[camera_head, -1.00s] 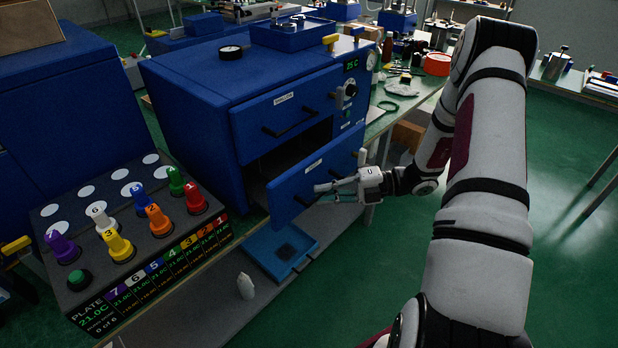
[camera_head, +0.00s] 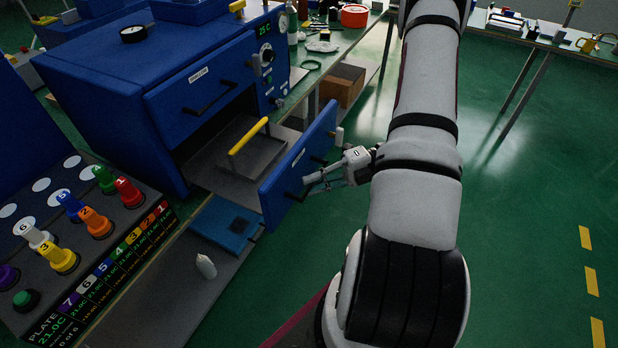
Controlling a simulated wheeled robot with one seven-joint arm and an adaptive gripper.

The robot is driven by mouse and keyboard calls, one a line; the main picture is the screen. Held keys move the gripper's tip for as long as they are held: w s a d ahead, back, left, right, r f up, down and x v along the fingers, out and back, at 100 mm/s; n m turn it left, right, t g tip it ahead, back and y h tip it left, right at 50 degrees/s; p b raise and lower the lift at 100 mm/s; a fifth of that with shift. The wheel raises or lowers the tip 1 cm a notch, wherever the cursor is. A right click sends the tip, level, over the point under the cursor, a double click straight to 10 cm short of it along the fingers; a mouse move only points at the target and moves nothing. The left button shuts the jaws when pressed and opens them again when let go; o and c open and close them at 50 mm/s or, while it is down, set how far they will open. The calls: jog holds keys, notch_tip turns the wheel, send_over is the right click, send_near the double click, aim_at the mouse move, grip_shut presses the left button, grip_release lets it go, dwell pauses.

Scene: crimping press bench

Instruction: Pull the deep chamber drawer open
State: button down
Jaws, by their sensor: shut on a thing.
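The blue deep chamber drawer (camera_head: 290,178) is the lower drawer of the blue cabinet (camera_head: 113,85). It stands pulled well out, and its grey inside with a yellow handle bar (camera_head: 249,137) shows from above. My gripper (camera_head: 316,180) is at the front of this drawer, its fingers shut on the drawer's dark handle (camera_head: 297,196). The fingers partly hide the handle. The upper drawer (camera_head: 202,85), labelled shallow, is closed, with its dark handle free.
A plate block (camera_head: 98,269) with several numbered coloured knobs stands at the left. A blue tray (camera_head: 226,222) and a small white bottle (camera_head: 206,266) lie below the drawer. A cardboard box (camera_head: 342,83) is under the bench behind. Green floor at the right is clear.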

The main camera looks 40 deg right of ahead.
jog(key=c, duration=1.7)
grip_release()
jog(key=shift+o, duration=0.2)
jog(key=v, duration=1.2)
jog(key=shift+w, duration=0.1)
